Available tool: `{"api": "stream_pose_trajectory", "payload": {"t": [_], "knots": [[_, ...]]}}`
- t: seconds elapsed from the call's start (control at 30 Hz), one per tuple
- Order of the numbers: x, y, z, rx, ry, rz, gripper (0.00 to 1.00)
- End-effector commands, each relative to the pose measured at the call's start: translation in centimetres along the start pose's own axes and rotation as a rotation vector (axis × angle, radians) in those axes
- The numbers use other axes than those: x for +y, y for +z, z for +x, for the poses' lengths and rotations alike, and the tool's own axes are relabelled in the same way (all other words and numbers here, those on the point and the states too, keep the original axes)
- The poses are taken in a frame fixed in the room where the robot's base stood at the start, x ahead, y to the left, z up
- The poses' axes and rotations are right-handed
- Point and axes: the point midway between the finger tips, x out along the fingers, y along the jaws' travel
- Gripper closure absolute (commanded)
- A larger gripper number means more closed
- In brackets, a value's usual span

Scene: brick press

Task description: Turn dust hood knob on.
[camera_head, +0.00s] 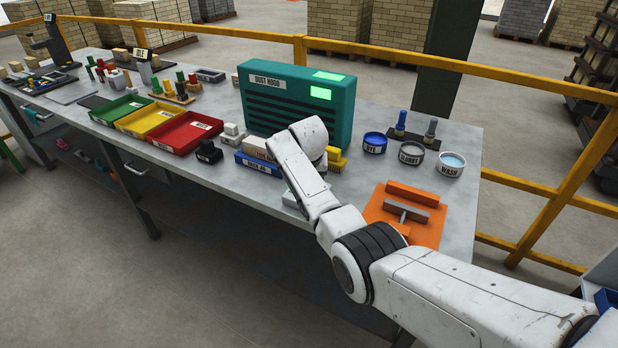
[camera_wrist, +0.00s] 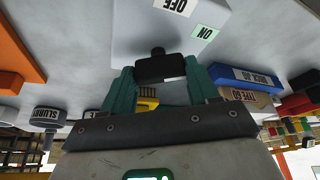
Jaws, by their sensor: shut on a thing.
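The teal dust hood (camera_head: 297,118), labelled DUST HOOD, stands on the bench with two bright green lit panels on it. A pale grey control box (camera_head: 292,199) sits in front of it, partly behind my arm. In the wrist view, its face carries OFF and ON labels (camera_wrist: 205,33) and a black knob (camera_wrist: 158,66). My gripper (camera_wrist: 160,80) is shut on the knob, with one teal finger on each side. I cannot tell which label the knob points to. In the head view, my arm hides the knob and fingertips.
Blue, grey and white tubs (camera_head: 411,153) and an orange mat (camera_head: 418,235) lie to the right. Green, yellow and red trays (camera_head: 187,131) are on the left. A brick jig (camera_head: 259,164) and yellow brush (camera_head: 337,159) sit close to my wrist. A yellow railing (camera_head: 395,58) runs behind.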

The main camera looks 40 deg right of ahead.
Motion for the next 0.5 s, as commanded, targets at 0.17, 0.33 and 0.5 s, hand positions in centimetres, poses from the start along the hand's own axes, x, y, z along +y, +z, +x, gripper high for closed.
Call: {"api": "stream_pose_trajectory", "payload": {"t": [0.17,0.33,0.5], "knots": [[-0.02,-0.01,-0.02,0.0,-0.001,0.001,0.25],[-0.01,-0.01,-0.02,0.0,-0.001,0.001,0.15],[-0.01,-0.01,-0.04,0.0,-0.001,0.0,0.15]]}}
